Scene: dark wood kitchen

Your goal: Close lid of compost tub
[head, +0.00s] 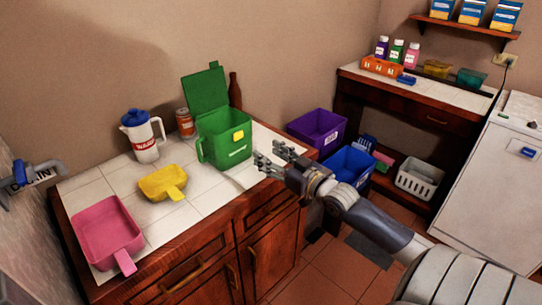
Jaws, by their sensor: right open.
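The green compost tub (228,149) stands on the white tiled counter, with a yellow label on its front. Its green lid (205,90) is open and tilted up at the back of the tub. My right gripper (268,158) is open and empty, just right of the tub at the counter's front edge. A small gap seems to lie between its fingers and the tub, but contact is hard to judge. My left gripper is not in view.
A white-and-blue jug (143,138), an orange can (185,123) and a brown bottle (235,92) stand near the tub. A yellow scoop (161,182) and pink dustpan (105,232) lie left on the counter (185,215). Purple (317,126) and blue bins (349,165) stand to the right.

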